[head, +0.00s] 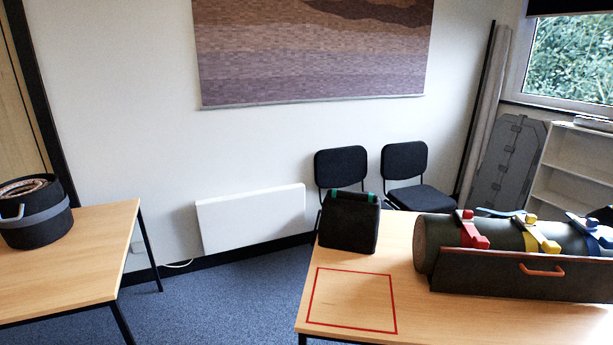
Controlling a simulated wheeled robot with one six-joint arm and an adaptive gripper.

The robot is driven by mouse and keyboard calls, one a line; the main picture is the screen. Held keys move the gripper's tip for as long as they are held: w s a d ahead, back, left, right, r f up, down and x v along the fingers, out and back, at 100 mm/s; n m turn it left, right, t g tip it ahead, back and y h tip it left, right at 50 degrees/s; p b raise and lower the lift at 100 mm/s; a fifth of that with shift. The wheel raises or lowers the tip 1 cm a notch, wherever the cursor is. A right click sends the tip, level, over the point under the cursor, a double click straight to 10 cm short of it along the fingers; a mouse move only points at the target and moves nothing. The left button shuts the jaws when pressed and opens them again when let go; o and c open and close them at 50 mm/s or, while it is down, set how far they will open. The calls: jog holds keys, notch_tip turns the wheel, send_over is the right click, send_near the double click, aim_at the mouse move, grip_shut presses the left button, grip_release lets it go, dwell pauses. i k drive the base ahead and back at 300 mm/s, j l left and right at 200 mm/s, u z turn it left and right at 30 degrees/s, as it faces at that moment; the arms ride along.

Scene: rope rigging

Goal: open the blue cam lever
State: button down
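The blue cam lever (583,221) is at the right edge of the head view. It sits on a blue strap (598,240) over a thick dark green roll (508,230) lying on the right table. The lever looks to lie low along the top of the roll, but it is too small to tell its exact angle. A red buckle with its strap (473,235) and a yellow strap with its buckle (542,240) cross the roll left of the blue one. My gripper cannot be made out in this view.
The dark cradle (490,271) with an orange handle (541,270) fronts the roll. A black bag (350,222) stands left, behind a red outlined square (351,299) on bare table. A dark shape (602,214) at the right edge is unclear. A black tub (36,222) stands on the left table.

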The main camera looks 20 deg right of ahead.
aim_at(590, 224)
jog(key=z, duration=1.65)
